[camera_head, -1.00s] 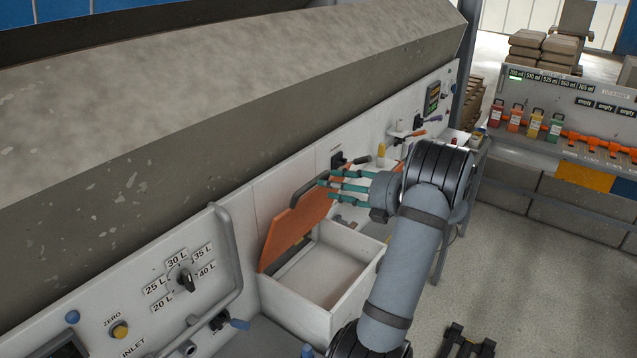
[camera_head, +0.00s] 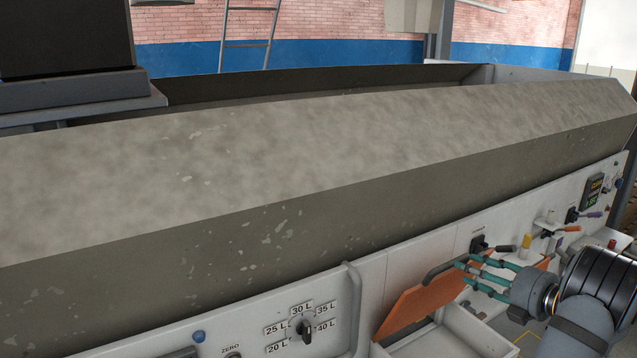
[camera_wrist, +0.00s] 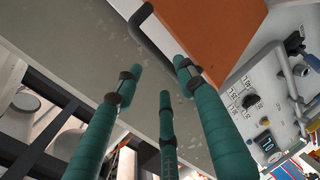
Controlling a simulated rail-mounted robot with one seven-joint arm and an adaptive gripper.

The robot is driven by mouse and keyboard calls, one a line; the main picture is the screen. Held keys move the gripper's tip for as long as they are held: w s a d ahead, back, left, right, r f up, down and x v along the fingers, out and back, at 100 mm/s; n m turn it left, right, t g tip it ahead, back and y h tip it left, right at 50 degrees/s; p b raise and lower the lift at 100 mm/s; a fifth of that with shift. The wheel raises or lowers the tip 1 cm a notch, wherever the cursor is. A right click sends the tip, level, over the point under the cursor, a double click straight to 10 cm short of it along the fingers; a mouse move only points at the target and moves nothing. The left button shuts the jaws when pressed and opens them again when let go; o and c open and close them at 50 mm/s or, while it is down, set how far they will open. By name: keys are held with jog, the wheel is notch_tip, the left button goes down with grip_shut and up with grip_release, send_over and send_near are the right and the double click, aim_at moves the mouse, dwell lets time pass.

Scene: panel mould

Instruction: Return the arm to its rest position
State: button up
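My gripper (camera_head: 468,270), with three teal fingers, is at the lower right of the head view, in front of the mould's control panel. Its fingers are spread and empty. The wrist view shows the same fingers (camera_wrist: 160,80) apart with nothing between them. An orange lid (camera_head: 420,304) with a dark bar handle (camera_head: 443,271) stands tilted open beside the fingertips. The handle also shows just beyond the fingers in the wrist view (camera_wrist: 150,38). I cannot tell whether a finger touches it. Most of my arm is out of the head view.
A white open box (camera_head: 440,342) lies below the lid, partly cut off. The long grey mould (camera_head: 250,200) fills the middle. A volume dial (camera_head: 306,328) is on the panel at left of the lid. Small levers (camera_head: 495,246) stick out from the panel behind my gripper.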

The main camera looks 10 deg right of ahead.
aim_at(452, 263)
jog(key=x, duration=0.8)
jog(key=shift+w, duration=0.1)
jog(key=shift+f, duration=0.1)
